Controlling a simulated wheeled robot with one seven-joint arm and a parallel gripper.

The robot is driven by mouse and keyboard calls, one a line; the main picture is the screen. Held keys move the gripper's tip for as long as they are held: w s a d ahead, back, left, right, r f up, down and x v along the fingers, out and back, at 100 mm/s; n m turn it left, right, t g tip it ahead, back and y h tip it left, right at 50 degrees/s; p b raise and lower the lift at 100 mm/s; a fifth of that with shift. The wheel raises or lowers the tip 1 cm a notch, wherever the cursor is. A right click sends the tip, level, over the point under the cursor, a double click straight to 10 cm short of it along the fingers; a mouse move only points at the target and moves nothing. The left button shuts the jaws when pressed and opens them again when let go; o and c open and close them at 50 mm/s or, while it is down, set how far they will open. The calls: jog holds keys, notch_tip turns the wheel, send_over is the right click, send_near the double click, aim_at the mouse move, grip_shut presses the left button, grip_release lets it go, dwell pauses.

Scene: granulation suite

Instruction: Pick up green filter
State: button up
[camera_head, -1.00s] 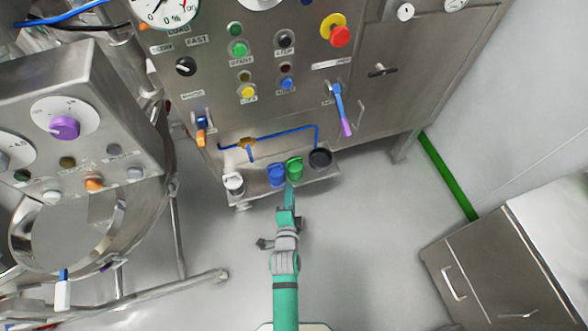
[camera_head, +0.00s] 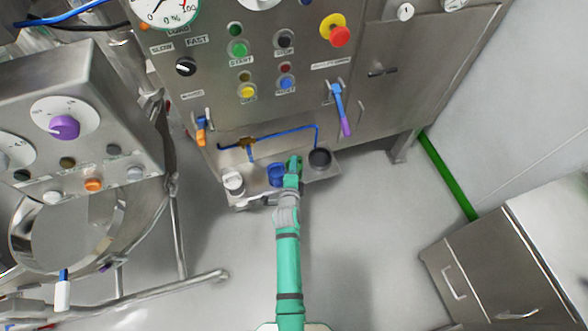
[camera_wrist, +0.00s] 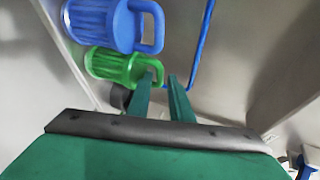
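The green filter (camera_wrist: 112,65) lies just ahead of my fingers in the wrist view, with its loop handle towards them. The handle is close to the fingertips; I cannot tell whether it sits between them. My gripper (camera_wrist: 159,80) is open, with a clear gap between its two fingers. In the head view my gripper (camera_head: 293,172) is over the shelf and hides most of the green filter. A blue filter (camera_wrist: 103,22) with a similar handle stands right beside the green one; it also shows in the head view (camera_head: 276,175).
The shelf (camera_head: 258,185) under the panel also holds a white-topped part (camera_head: 233,183) on the left and a black round part (camera_head: 320,158) on the right. A blue pipe (camera_head: 285,133) runs behind them. A steel cabinet (camera_head: 510,260) stands right; the floor between is clear.

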jog(key=shift+x, duration=1.95)
jog(key=shift+a, duration=0.1)
grip_shut()
jog(key=shift+f, duration=0.1)
jog(key=shift+s, duration=0.1)
